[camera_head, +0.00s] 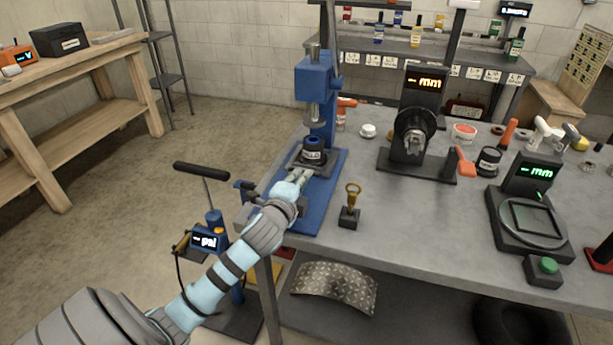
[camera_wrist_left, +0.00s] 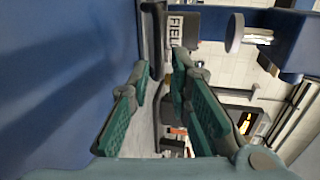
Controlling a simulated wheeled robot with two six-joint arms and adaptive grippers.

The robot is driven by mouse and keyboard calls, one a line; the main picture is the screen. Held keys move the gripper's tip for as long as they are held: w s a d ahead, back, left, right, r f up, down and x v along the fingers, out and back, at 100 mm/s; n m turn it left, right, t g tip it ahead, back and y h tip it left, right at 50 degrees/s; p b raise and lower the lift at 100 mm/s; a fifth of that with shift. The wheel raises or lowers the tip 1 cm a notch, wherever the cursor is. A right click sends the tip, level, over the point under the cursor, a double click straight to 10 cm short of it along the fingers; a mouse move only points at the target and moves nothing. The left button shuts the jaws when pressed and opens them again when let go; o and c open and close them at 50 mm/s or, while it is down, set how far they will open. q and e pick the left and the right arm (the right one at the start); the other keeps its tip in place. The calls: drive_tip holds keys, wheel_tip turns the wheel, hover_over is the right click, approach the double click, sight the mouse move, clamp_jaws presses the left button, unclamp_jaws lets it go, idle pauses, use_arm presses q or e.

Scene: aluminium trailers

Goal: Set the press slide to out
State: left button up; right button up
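The blue press (camera_head: 315,80) stands on the near left part of the grey bench, on a blue base (camera_head: 325,205). Its slide is a dark plate (camera_head: 294,160) low on the press, with a dark labelled cup (camera_head: 312,152) on it under the ram. My left gripper (camera_head: 300,178) is at the front of the slide. In the left wrist view my left gripper (camera_wrist_left: 162,72) has its teal-padded fingers apart, with the edge of the dark plate (camera_wrist_left: 153,40) just past the tips, in line with the gap. I cannot tell whether they touch. My right gripper is not in view.
A brass-handled piece on a black block (camera_head: 349,215) stands right of the press base. A pump with a psi display (camera_head: 208,240) stands left of the bench, near my left arm.

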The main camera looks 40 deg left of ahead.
use_arm(q)
drive_tip(key=x, duration=0.5)
drive_tip(key=shift+d+f+b, duration=0.1)
drive_tip(key=shift+f+b, duration=0.1)
drive_tip(key=shift+b, duration=0.2)
drive_tip(key=shift+w+r, duration=0.1)
clamp_jaws()
